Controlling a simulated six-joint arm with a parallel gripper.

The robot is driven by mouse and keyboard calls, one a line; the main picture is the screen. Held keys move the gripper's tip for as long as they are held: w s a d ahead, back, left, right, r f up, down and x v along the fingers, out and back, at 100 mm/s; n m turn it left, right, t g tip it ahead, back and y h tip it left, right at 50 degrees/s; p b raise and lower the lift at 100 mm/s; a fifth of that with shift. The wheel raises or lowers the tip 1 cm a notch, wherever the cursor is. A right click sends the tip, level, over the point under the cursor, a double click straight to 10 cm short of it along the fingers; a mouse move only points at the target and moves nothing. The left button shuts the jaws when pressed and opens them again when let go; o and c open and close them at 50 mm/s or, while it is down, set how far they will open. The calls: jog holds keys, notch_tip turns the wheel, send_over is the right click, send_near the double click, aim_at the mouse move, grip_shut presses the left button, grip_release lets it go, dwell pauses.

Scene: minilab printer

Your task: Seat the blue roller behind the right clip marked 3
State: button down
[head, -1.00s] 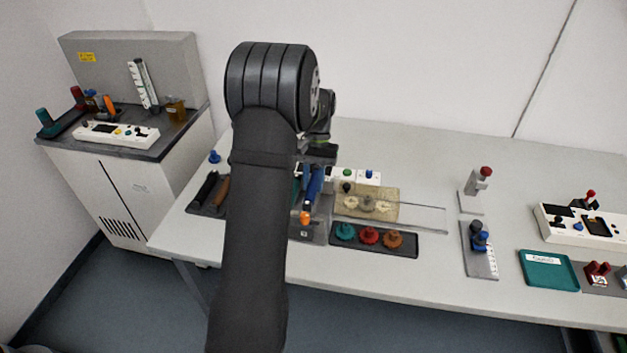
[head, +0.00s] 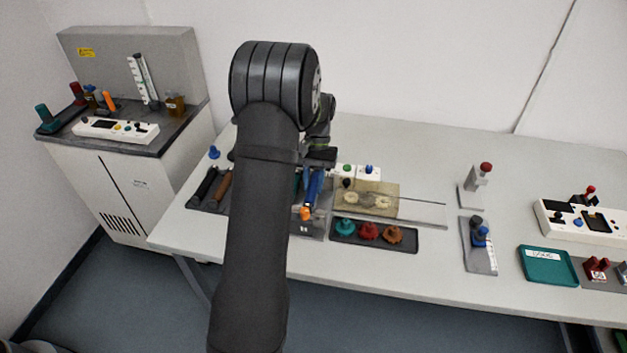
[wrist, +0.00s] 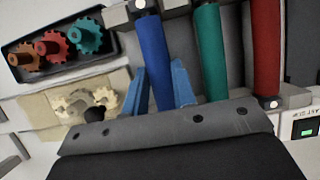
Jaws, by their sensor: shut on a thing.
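The blue roller (wrist: 152,50) runs between the two light-blue fingers of my gripper (wrist: 159,68) in the wrist view. The gripper is shut on it. Its white end (wrist: 140,4) shows at the top edge, by a grey bracket. A green roller (wrist: 209,50) and a red roller (wrist: 265,45) lie beside it on the right. In the head view the blue roller (head: 314,188) slants above the grey roller holder (head: 305,230), with my arm covering much of the left side. I cannot make out a clip marked 3 or whether the roller is behind it.
A dark tray (head: 374,246) with teal, red and brown gears stands right of the holder. Behind it is a beige block (head: 388,190) with pale gears. Black and brown handles (head: 222,188) lie on the left. The table middle, further right, has free room.

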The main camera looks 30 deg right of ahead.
jog(key=shift+f, duration=0.15)
jog(key=shift+f, duration=0.65)
jog(key=c, duration=1.1)
grip_release()
jog(key=shift+r, duration=4.55)
jog(key=shift+f, duration=0.1)
